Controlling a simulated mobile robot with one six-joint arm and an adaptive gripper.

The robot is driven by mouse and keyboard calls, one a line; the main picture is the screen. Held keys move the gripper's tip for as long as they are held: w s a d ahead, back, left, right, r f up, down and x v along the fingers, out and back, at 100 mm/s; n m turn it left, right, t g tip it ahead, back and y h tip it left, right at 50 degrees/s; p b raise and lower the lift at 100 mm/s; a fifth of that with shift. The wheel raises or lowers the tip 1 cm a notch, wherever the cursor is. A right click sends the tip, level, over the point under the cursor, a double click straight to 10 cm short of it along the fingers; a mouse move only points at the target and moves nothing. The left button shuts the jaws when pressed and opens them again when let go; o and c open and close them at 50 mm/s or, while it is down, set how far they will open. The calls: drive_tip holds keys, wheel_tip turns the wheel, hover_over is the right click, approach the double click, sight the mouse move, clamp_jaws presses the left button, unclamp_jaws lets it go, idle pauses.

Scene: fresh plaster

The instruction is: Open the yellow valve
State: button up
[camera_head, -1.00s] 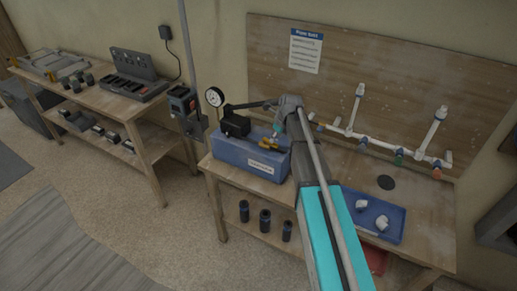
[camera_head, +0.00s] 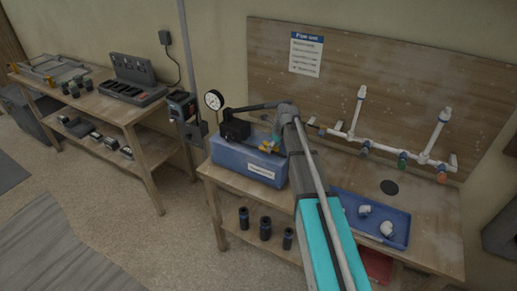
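A small yellow part (camera_head: 265,147), which looks like the yellow valve, sits on top of a blue box-shaped tank (camera_head: 238,160) with a white label. A black block (camera_head: 235,130) and a round white gauge (camera_head: 214,100) stand beside it on the tank. My arm reaches in from the bottom right and bends down at the tank. My gripper (camera_head: 275,144) is at the yellow part's right side, partly hidden by my own arm. I cannot tell whether it touches the part or whether its fingers are open.
White pipework with coloured valves (camera_head: 402,160) runs along the back of the workbench (camera_head: 425,225). A blue tray (camera_head: 345,205) with white fittings lies right of my arm. Several dark cylinders (camera_head: 265,224) stand on the shelf below. Another bench (camera_head: 140,112) stands at the left.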

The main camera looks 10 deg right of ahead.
clamp_jaws()
